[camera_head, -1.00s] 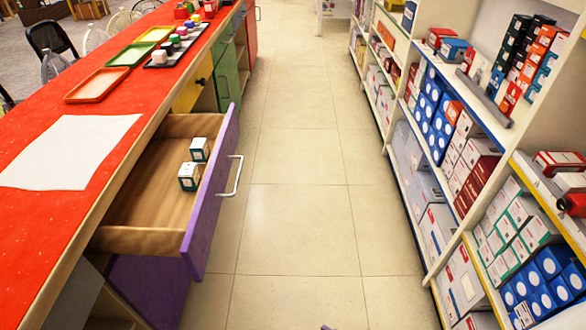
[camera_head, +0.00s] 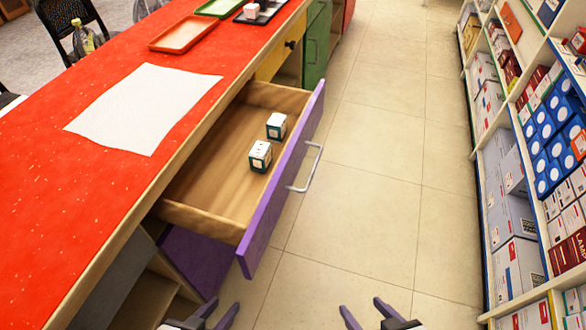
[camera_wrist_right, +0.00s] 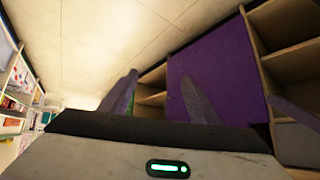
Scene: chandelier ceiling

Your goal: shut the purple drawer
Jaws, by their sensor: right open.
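The purple drawer (camera_head: 284,182) is pulled out from the counter, with a silver bar handle (camera_head: 308,168) on its front. Two small white boxes with dark green sides, a nearer one (camera_head: 260,156) and a farther one (camera_head: 277,126), stand inside it. My left gripper (camera_head: 221,308) is open and empty at the bottom edge of the head view, below the drawer's near corner. My right gripper (camera_head: 360,307) is open and empty, to the right of the drawer front and apart from it. In the right wrist view its fingers (camera_wrist_right: 158,82) show before a purple panel (camera_wrist_right: 220,78).
The red counter (camera_head: 110,190) bears a white sheet (camera_head: 145,105), an orange tray (camera_head: 185,31) and a green tray (camera_head: 218,7). Open tile floor (camera_head: 375,180) lies right of the drawer. Stocked shelves (camera_head: 510,180) line the right side.

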